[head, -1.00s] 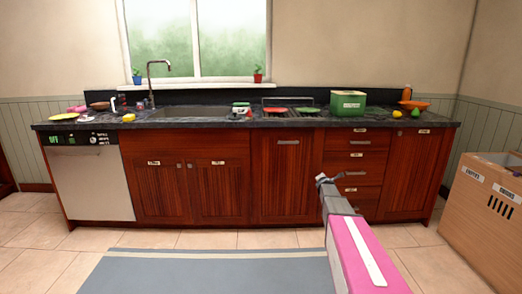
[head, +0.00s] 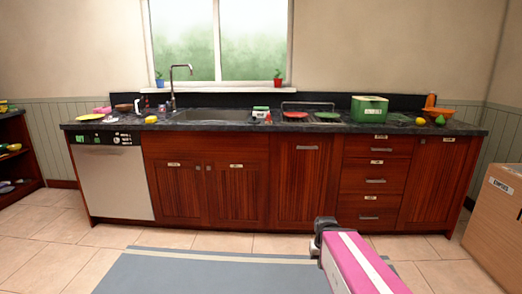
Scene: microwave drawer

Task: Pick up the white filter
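I cannot make out a white filter for certain in the head view. Small white items stand on the dark counter (head: 225,126): a white upright item (head: 138,106) left of the sink and a white item with green and red parts (head: 261,113) right of it. They are too small to identify. My gripper (head: 322,228) is at the end of my pink arm, low in front of the drawers and well away from the counter. Its fingers are too small and turned away to show whether they are open, and I see nothing held.
A cardboard box (head: 492,218) stands at the right, a dark shelf (head: 17,160) at the left. The floor and blue-grey rug (head: 210,272) ahead are clear.

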